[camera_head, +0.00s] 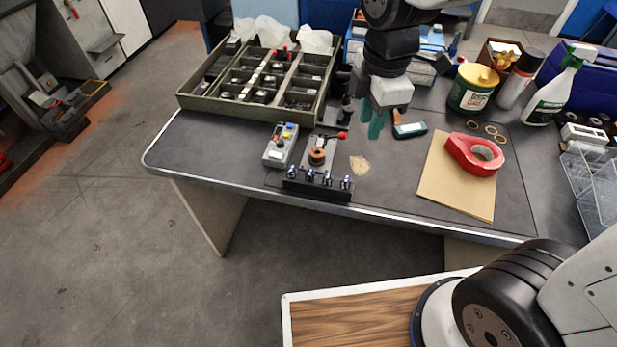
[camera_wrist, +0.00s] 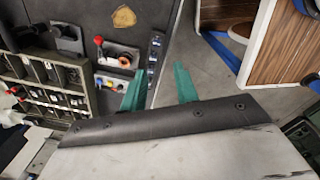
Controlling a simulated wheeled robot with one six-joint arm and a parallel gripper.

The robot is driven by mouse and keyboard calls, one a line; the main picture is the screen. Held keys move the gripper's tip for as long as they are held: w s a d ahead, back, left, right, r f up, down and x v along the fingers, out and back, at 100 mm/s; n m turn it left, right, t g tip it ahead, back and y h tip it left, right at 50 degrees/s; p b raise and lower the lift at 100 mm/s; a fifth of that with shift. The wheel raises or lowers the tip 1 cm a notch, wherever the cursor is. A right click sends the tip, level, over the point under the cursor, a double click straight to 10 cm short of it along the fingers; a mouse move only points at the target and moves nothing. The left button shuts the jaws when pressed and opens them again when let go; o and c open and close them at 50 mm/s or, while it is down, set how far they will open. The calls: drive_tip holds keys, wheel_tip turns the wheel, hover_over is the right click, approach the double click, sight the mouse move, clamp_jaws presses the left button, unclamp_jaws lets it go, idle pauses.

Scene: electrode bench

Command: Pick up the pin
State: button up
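Several small pins with shiny metal heads (camera_head: 327,179) stand in a row in a black strip holder (camera_head: 312,192) at the front edge of the dark bench. The holder also shows in the wrist view (camera_wrist: 153,62), where its pins are too small to tell apart clearly. My gripper (camera_head: 369,126) has green fingers and points down over the bench, behind and to the right of the holder. In the wrist view the fingers are spread with an empty gap between them (camera_wrist: 160,70). No pin is between them.
A grey fixture with a copper-coloured ring and red-knobbed lever (camera_head: 317,156) and a grey button box (camera_head: 280,146) stand behind the holder. A compartment tray (camera_head: 190,101) is at the back left.

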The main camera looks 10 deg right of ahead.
sight(310, 173)
drive_tip(key=w+a+f+n, duration=0.1)
drive_tip(key=a+f+n, duration=0.2)
drive_tip(key=n, duration=0.1)
drive_tip(key=w+a+f+n, duration=0.2)
drive_tip(key=a+f+n, duration=0.1)
drive_tip(key=f+n, duration=0.1)
drive_tip(key=w+a+f+n, duration=0.1)
drive_tip(key=a+f+n, duration=0.2)
drive_tip(key=a+n, duration=0.1)
drive_tip(key=shift+w+f+g, duration=0.15)
drive_tip(key=shift+f+g, duration=0.15)
drive_tip(key=shift+n, duration=0.3)
wheel_tip(310, 173, down, 7)
drive_tip(key=shift+w+f, duration=0.1)
drive_tip(key=shift+f, duration=0.05)
drive_tip(key=shift+a+f, duration=0.1)
drive_tip(key=shift+f, duration=0.45)
clamp_jaws()
